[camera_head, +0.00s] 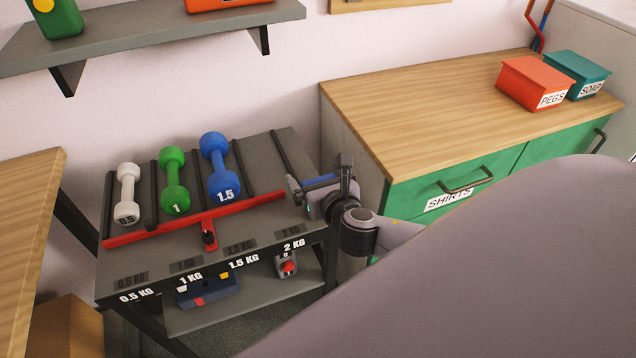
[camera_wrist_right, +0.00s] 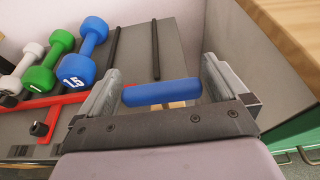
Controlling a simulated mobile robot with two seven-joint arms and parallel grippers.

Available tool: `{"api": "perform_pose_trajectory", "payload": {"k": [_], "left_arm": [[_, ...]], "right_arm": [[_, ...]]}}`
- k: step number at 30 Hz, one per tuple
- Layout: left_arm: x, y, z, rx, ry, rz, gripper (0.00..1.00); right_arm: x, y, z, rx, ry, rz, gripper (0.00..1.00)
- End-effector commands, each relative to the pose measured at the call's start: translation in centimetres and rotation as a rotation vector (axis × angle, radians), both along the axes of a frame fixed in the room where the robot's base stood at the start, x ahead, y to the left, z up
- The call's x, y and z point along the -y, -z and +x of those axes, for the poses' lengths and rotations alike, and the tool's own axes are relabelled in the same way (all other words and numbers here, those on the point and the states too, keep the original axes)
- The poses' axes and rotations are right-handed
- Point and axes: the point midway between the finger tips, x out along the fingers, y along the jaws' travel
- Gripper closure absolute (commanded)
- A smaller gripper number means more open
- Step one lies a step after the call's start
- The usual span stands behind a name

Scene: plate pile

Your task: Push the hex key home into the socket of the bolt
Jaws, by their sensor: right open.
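My right gripper (camera_head: 310,192) is at the right end of a grey dumbbell rack (camera_head: 272,150), its jaws open. A blue rounded bar (camera_wrist_right: 160,92) lies across the gap between its fingers; I cannot tell whether they touch it or whether it is the hex key. A red bar (camera_head: 240,206) runs across the front of the rack, with a dark knob-like piece (camera_head: 208,238) on its short arm. I cannot make out a bolt socket for certain. My left gripper is not in view.
White (camera_head: 127,193), green (camera_head: 174,180) and blue (camera_head: 220,167) dumbbells lie on the rack. A wooden-topped cabinet (camera_head: 420,110) with green drawers stands close at the right. A shelf (camera_head: 150,35) hangs above; a wooden surface (camera_head: 25,220) is at the left.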

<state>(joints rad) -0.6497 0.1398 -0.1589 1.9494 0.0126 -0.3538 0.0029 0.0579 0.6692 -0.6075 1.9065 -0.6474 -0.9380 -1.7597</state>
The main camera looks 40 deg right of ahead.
Motion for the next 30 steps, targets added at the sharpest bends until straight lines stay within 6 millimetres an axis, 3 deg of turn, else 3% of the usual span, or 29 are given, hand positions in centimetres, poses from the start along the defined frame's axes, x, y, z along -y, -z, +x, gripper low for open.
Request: {"api": "perform_pose_trajectory", "payload": {"k": [10,11,15,25,30], "left_arm": [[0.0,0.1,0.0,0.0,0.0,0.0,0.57],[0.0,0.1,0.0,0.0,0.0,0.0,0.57],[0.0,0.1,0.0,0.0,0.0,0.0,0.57],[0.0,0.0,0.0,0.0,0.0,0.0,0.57],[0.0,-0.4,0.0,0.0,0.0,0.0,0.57]], "right_arm": [[0.2,0.3,0.8,0.0,-0.001,0.001,0.0],[0.2,0.3,0.8,0.0,-0.001,0.001,0.03],[0.2,0.3,0.8,0.0,-0.001,0.001,0.44],[0.2,0.0,0.8,0.001,-0.001,0.001,0.44],[0.2,-1.4,0.9,0.004,-0.001,0.003,0.44]]}}
